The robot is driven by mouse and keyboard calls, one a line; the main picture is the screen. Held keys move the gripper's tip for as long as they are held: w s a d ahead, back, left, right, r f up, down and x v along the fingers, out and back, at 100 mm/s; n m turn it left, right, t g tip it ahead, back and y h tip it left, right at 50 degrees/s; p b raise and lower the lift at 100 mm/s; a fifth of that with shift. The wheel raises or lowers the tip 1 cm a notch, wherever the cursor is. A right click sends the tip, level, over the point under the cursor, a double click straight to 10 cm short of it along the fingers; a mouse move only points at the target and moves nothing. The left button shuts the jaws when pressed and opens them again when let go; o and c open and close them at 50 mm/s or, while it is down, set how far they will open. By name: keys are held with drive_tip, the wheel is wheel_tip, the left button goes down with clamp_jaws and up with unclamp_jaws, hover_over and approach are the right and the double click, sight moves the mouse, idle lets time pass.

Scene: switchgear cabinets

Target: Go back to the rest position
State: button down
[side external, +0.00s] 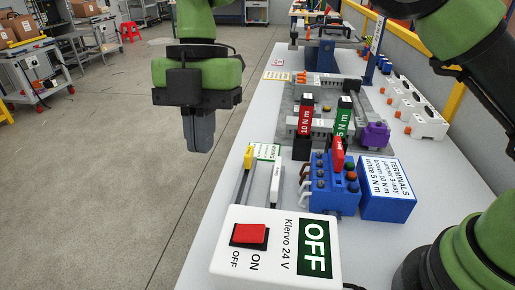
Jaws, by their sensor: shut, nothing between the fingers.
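My gripper (201,140) hangs at the upper left of the side external view, with its grey fingers pointing down and together. Nothing shows between them. It is in the air left of the bench (205,235), apart from everything on it. My green and black arm links show at the top and right.
On the bench stand a white switch box (275,250) marked OFF, a blue terminal block (333,188), a blue TERMINALS box (388,190), red (305,122) and green (343,117) torque tools, and a purple part (375,134). Open floor (90,190) lies left.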

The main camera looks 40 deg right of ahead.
drive_tip(key=s+d+r+m+t+y, duration=0.1)
drive_tip(key=s+d+r+m+t, duration=0.45)
drive_tip(key=d+r+m, duration=0.7)
drive_tip(key=s+d+f+m+t, duration=0.2)
drive_tip(key=s+d+m, duration=0.2)
drive_tip(key=m, duration=0.5)
drive_tip(key=s+d+f+m+t+h, duration=0.1)
drive_tip(key=s+d+m, duration=0.3)
drive_tip(key=s+m, duration=0.4)
drive_tip(key=shift+s+d+f+m+t, duration=0.2)
drive_tip(key=shift+f+m+t, duration=0.35)
drive_tip(key=shift+m, duration=0.1)
